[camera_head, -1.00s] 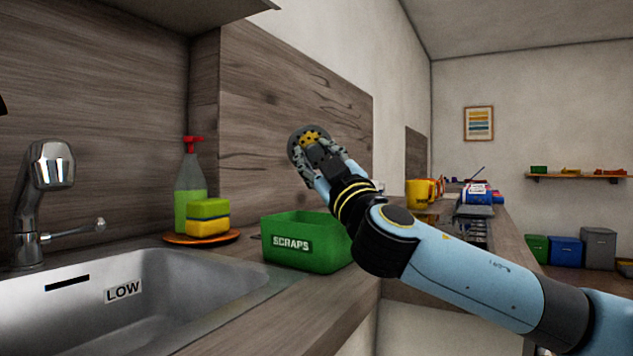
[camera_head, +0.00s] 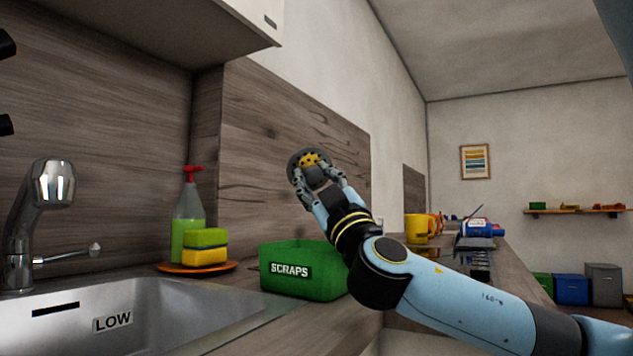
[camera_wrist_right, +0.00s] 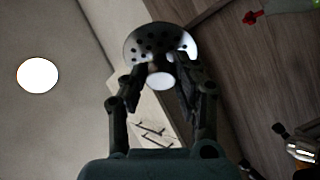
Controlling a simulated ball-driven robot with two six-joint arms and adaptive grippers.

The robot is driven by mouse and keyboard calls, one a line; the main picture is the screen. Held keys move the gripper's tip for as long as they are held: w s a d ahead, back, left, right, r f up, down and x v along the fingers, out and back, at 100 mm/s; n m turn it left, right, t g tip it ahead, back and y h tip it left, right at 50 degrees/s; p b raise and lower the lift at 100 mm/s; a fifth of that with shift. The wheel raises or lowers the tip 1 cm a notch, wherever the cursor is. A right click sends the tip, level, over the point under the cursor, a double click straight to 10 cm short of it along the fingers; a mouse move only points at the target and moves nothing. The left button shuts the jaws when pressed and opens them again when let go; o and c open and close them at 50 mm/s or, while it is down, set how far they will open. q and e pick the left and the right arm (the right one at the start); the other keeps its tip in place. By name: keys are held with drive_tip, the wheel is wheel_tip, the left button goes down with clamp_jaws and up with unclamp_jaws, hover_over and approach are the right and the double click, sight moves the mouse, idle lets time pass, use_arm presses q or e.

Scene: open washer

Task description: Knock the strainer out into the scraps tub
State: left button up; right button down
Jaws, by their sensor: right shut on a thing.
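The strainer (camera_head: 297,161) is a small dark disc with holes and a yellow patch in its middle. My right gripper (camera_head: 318,180) is shut on it and holds it up, tilted, above the scraps tub. In the right wrist view the strainer (camera_wrist_right: 160,42) shows as a pale perforated disc between the fingertips (camera_wrist_right: 160,85). The green scraps tub (camera_head: 288,271) stands on the counter right of the sink, below the gripper. Little of the tub's inside shows. My left gripper does not show clearly; only dark parts appear at the left edge of the head view.
The steel sink (camera_head: 170,303) with a LOW label and a tap (camera_head: 50,190) is at left. A green bottle (camera_head: 187,218) and a sponge (camera_head: 205,246) on an orange plate (camera_head: 175,267) stand behind. A yellow mug (camera_head: 417,228) is farther right. A cupboard (camera_head: 215,20) hangs above.

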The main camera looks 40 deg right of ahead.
drive_tip(key=shift+f+b, duration=0.65)
drive_tip(key=shift+f, duration=0.15)
drive_tip(key=shift+r+p, duration=0.65)
drive_tip(key=shift+r, duration=0.25)
drive_tip(key=shift+f+b, duration=0.65)
drive_tip(key=shift+f, duration=0.2)
drive_tip(key=shift+r+p, duration=0.65)
drive_tip(key=shift+r, duration=0.2)
drive_tip(key=shift+f, duration=0.1)
